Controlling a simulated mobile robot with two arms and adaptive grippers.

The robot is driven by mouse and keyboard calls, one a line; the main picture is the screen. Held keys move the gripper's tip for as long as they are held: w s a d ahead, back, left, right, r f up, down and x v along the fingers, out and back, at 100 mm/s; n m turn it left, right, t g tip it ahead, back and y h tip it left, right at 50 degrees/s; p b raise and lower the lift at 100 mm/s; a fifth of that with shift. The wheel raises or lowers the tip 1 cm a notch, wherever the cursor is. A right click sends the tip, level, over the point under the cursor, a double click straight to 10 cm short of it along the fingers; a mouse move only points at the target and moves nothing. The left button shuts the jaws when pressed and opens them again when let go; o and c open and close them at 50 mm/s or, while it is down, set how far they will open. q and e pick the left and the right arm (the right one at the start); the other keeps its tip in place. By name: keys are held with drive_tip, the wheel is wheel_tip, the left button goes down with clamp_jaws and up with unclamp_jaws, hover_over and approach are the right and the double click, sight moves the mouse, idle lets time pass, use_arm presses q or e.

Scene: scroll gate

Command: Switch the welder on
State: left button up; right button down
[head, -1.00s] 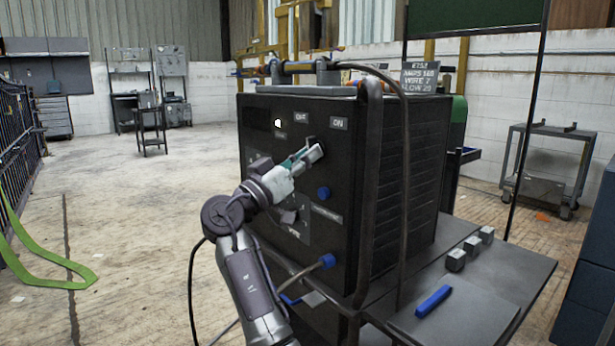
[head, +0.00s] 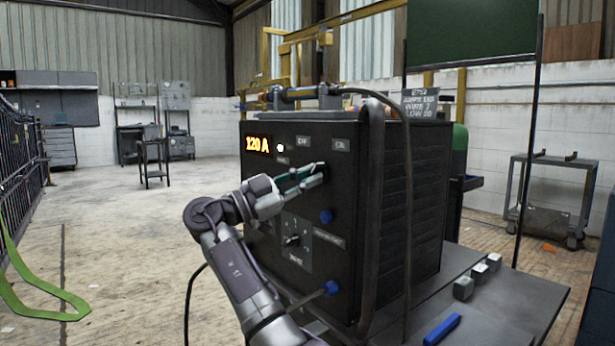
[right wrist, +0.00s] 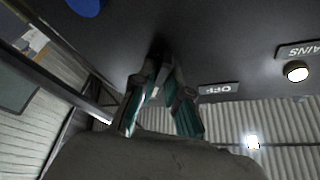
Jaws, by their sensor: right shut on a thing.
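The welder (head: 412,190) is a black box on a dark bench, its front panel facing me. Its display (head: 258,145) is lit orange and reads 120 A. A small white lamp (head: 281,148) glows beside it; the lamp also shows in the right wrist view (right wrist: 297,71). The OFF label (head: 303,140) and the ON label (head: 340,145) sit high on the panel. My right gripper (head: 318,175) is at the panel just below these labels, shut on the power switch, which the fingers mostly hide. In the right wrist view the fingertips (right wrist: 160,75) meet against the dark panel. My left gripper is not in view.
A blue knob (head: 326,217) and a dial (head: 292,240) sit lower on the panel, close to my right arm. A cable hangs along the welder's front right edge. Small grey blocks (head: 478,276) and a blue bar (head: 441,329) lie on the bench.

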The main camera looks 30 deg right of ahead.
drive_tip(key=shift+m+g, duration=0.3)
drive_tip(key=shift+m, duration=0.4)
drive_tip(key=c, duration=1.2)
unclamp_jaws()
drive_tip(key=v, duration=1.2)
drive_tip(key=shift+w+a+r, duration=0.1)
drive_tip(key=shift+r, duration=0.1)
